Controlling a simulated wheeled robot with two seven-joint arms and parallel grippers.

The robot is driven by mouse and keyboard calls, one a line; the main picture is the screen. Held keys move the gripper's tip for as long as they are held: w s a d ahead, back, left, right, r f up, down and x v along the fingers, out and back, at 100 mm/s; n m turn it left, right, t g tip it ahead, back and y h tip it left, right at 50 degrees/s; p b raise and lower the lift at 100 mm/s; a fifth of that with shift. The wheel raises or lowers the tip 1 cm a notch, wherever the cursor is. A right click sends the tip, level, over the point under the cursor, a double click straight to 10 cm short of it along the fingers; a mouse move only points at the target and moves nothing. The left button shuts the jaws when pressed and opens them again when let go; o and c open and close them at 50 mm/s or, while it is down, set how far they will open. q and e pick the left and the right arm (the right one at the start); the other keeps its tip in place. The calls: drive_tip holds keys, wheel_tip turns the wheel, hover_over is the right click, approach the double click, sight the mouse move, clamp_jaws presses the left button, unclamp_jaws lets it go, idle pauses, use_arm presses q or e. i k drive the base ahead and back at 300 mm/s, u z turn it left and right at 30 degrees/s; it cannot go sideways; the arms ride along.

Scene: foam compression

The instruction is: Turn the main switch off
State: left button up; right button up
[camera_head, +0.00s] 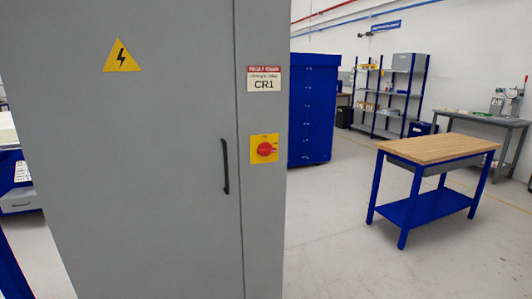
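The main switch (265,149) is a red rotary knob on a yellow plate. It sits on the right-hand part of the front of a tall grey electrical cabinet (150,180), below a label plate (264,79) reading CR1. The knob's exact position is too small to tell. A black vertical door handle (225,166) is to the left of the switch. A yellow triangular warning sign (122,56) is on the upper door. Neither of my grippers shows in the head view.
A wooden-topped blue workbench (437,148) stands to the right. A blue cabinet (313,110) is behind the grey one. Shelves (398,90) and a grey table (480,118) stand along the far wall. Open floor lies between the grey cabinet and the workbench.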

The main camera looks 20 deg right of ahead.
sight(265, 149)
drive_tip(key=z, duration=0.45)
drive_tip(key=k, duration=0.5)
drive_tip(key=z, duration=1.6)
drive_tip(key=i, duration=1.45)
drive_tip(key=u, duration=0.8)
